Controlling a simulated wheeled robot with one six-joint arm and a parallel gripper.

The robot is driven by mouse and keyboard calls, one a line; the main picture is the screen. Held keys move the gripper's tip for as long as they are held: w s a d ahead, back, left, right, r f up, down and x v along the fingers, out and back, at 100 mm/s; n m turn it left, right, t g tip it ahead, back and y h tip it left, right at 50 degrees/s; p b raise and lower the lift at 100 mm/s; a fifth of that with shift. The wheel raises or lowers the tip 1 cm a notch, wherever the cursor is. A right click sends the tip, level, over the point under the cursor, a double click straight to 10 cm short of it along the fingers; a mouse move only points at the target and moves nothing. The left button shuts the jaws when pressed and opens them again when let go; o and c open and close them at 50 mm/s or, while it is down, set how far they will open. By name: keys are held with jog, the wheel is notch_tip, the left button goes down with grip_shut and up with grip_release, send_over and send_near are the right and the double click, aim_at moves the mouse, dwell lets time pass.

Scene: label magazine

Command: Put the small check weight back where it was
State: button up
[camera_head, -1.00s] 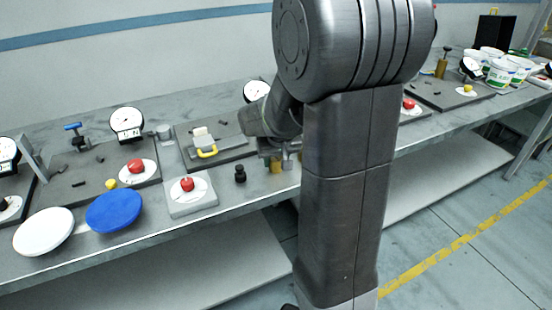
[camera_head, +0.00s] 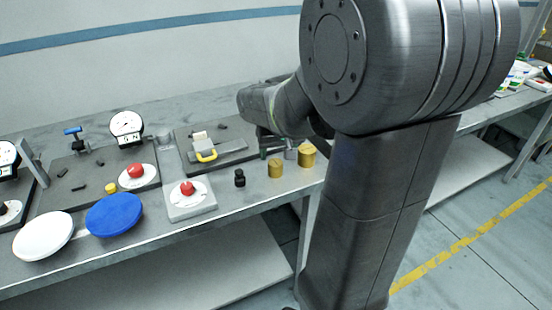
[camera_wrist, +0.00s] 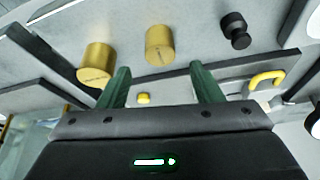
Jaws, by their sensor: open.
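Two brass weights stand upright on the bench near its front edge. The smaller brass weight (camera_head: 275,168) is left of the larger brass weight (camera_head: 307,155) in the head view. In the wrist view the order is reversed, with the larger one (camera_wrist: 97,63) at left and the smaller one (camera_wrist: 160,44) right of it. My gripper (camera_wrist: 160,80) is open, its green fingers apart and empty. Both weights appear beyond the fingertips, and neither is held. In the head view my arm mostly hides the gripper.
A small black knobbed piece (camera_head: 240,178) stands left of the brass weights. A grey mat (camera_head: 185,133) with a yellow-handled clamp (camera_head: 207,155) lies behind.

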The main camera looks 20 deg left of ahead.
jog(key=v, duration=0.5)
jog(key=shift+r, duration=0.15)
